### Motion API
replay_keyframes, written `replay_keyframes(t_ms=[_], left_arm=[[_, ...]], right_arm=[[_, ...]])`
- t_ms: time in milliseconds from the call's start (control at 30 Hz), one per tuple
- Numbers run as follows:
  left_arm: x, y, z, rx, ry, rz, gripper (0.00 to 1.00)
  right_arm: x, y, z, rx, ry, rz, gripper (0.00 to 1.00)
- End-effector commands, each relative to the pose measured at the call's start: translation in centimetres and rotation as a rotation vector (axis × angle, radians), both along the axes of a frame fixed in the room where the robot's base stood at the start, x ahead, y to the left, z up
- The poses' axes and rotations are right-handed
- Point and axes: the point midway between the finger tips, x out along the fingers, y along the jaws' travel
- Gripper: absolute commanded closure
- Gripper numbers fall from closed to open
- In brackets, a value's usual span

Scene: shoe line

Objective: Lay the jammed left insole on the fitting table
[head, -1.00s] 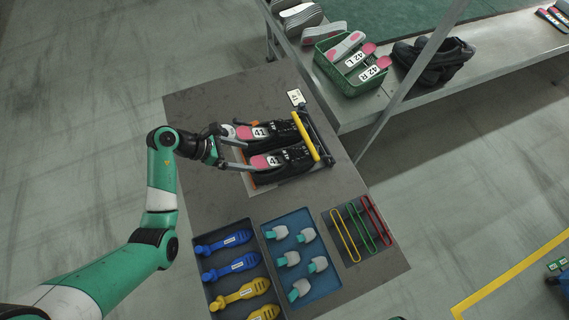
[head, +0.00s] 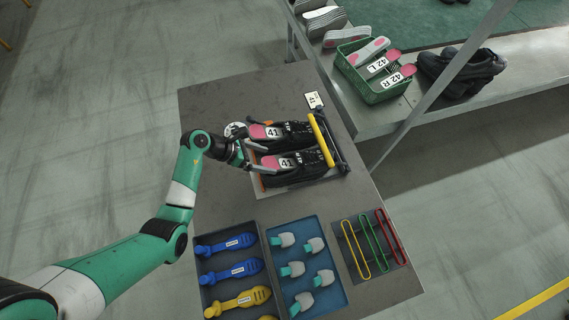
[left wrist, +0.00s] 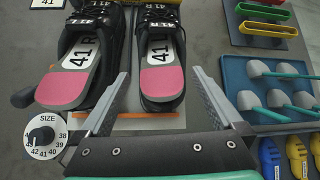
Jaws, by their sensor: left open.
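Two black shoes lie side by side on a fixture on the grey table (head: 215,100). Each has a pink-heeled insole marked 41 at its open heel. The upper shoe's insole (head: 258,131) shows in the left wrist view on the left (left wrist: 68,86), sticking out past the heel. The lower shoe's insole (head: 270,162) shows right of it (left wrist: 162,82), seated further in. My left gripper (head: 266,158) is open and empty at the heels. In the left wrist view, its fingers (left wrist: 160,86) flank the right-hand shoe's heel, one in the gap between shoes. My right gripper is not in view.
A yellow bar (head: 321,140) spans the toe side. A white size dial (left wrist: 44,136) sits beside the left-hand shoe. Trays of blue and yellow tools (head: 228,269) and teal-grey pieces (head: 345,300) lie in front. A green basket (head: 352,82) stands on the bench behind.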

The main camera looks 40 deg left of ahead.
Motion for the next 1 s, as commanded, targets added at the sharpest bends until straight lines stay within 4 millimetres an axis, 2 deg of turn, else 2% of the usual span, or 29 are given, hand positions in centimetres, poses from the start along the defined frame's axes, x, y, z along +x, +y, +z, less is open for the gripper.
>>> replay_keyframes(t_ms=[33,200,467,500,867,1000], left_arm=[[0.4,-0.5,-1.2,-0.001,0.002,-0.004,0.00],[1.8,-1.6,-2.9,0.000,0.002,-0.002,0.00],[2.0,-1.7,-3.1,0.001,0.004,-0.001,0.00],[2.0,-1.7,-3.1,0.001,0.004,-0.001,0.11],[1.9,-1.8,-3.2,-0.001,0.007,-0.001,0.76],[1.9,-1.7,-3.2,-0.001,0.008,-0.001,0.78]], right_arm=[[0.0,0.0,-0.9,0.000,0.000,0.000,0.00],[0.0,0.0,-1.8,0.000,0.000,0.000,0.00],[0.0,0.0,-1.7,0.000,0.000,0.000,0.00],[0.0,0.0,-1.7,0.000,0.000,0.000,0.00],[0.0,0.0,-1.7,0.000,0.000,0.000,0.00],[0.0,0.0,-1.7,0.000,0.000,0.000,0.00]])
